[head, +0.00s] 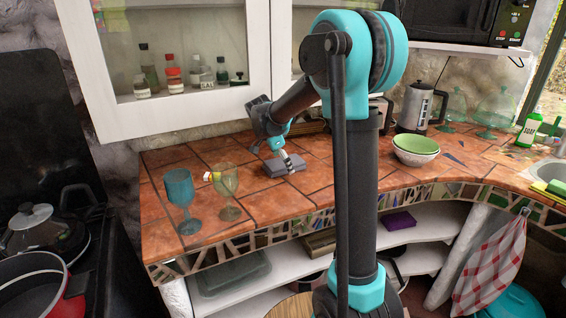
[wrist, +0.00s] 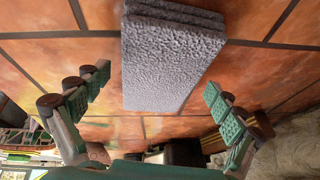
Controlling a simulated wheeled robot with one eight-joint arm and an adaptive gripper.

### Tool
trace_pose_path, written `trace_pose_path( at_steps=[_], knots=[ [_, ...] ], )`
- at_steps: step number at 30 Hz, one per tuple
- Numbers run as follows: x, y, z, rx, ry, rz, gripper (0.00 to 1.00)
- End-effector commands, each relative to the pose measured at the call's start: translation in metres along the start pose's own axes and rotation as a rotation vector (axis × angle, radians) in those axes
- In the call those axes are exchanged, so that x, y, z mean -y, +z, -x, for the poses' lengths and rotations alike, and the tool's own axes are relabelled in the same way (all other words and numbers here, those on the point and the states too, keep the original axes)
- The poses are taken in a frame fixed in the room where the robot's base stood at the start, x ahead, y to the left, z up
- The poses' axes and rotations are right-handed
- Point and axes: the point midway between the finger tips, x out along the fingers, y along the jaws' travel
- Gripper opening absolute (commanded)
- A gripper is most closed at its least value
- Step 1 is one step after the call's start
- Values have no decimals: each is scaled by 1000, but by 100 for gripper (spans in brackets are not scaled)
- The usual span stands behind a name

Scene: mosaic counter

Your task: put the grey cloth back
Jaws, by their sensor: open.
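The grey cloth (head: 275,168) is a folded, rough-textured block lying flat on the terracotta-tiled counter (head: 330,181). In the wrist view the cloth (wrist: 165,62) fills the upper middle, with its folded layers at the top edge. My gripper (head: 297,163) is at the right part of the cloth in the head view and hides some of it. In the wrist view my gripper (wrist: 158,88) has its fingers spread wide, one on each side of the cloth with gaps between. It is open and empty. I cannot tell its exact height above the counter.
A blue glass (head: 180,190) and a greenish glass (head: 229,182) stand left of the cloth. A small yellow-and-white item (head: 212,177) lies between. The cabinet (head: 180,60) hangs above the counter.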

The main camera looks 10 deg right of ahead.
Motion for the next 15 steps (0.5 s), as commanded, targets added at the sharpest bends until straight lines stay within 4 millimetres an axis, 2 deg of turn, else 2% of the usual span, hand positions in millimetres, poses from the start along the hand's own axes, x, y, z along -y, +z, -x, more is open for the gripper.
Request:
trace_pose_path(
  at_steps=[7,15],
  knots=[
    [0,-1,7,0,0,1,95],
    [0,-1,49,0,-1,2,95]
  ],
)
